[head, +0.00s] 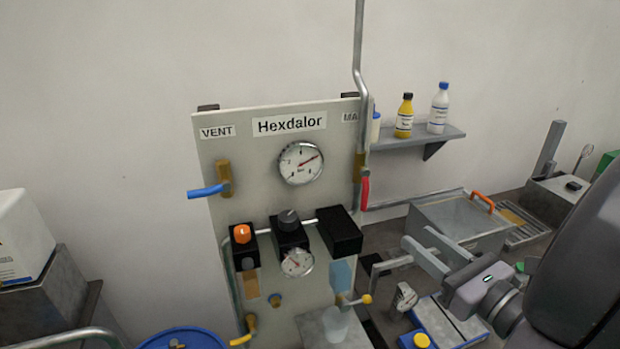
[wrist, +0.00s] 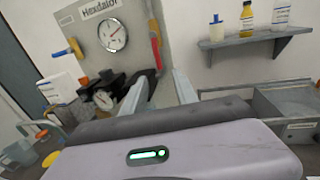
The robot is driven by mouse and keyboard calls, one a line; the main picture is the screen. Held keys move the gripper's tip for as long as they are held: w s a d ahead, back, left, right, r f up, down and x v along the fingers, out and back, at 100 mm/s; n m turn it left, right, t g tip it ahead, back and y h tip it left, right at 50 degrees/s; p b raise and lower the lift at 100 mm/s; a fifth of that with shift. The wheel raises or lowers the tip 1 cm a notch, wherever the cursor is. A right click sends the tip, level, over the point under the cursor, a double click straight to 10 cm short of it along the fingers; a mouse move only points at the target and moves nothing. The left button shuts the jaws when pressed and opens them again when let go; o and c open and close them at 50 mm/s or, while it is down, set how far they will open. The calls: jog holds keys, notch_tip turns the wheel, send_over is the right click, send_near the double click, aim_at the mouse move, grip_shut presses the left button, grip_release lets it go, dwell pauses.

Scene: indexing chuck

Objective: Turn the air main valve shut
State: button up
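The main valve has a brass body (head: 358,168) on the right edge of the grey panel, under a label partly hidden by a pipe and reading "MA". Its red handle (head: 365,191) points down, roughly along the vertical pipe. In the wrist view the red handle (wrist: 156,53) shows above and between my fingers. My gripper (head: 416,240) is in front of the panel, lower and to the right of the handle, apart from it. Its two fingers are spread with nothing between them, as the wrist view (wrist: 158,88) also shows.
A blue vent handle (head: 206,191) sticks out left on the panel. A pressure gauge (head: 300,163) reads above zero. Black regulator blocks (head: 340,232) jut out below. A shelf (head: 425,138) with bottles is on the wall to the right. A grey metal box (head: 460,220) stands below it.

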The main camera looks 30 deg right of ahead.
aim_at(365, 199)
jog(key=w, duration=1.6)
jog(key=shift+w+p, duration=0.2)
jog(key=shift+p, duration=0.2)
jog(key=shift+c, duration=0.2)
grip_shut()
